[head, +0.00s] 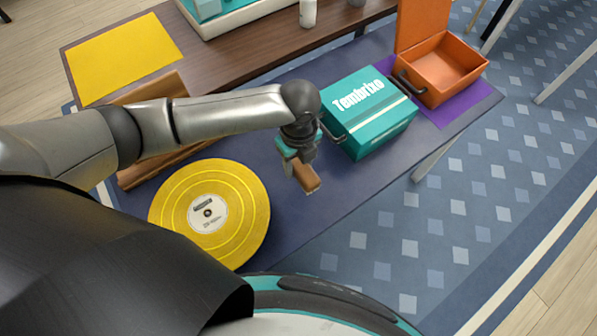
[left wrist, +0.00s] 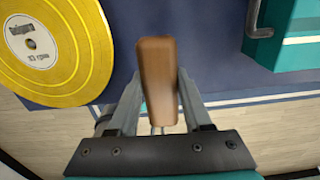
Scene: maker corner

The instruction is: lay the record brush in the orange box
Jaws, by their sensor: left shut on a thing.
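The record brush (head: 306,178) is a small brown wooden block. My left gripper (head: 299,167) is shut on it and holds it above the dark blue table cover, between the yellow record and the teal box. In the left wrist view the brush (left wrist: 157,80) sits between the two fingers of my left gripper (left wrist: 157,105). The orange box (head: 440,72) stands open at the upper right of the head view, its lid raised at the back. The inside that shows looks empty. My right gripper is not in view.
A closed teal box (head: 370,125) lettered "Tembrixo" stands between my left gripper and the orange box. A yellow record (head: 245,200) lies left of the gripper. A purple mat (head: 463,107) is under the orange box. A wooden rack (head: 150,92) stands behind my arm.

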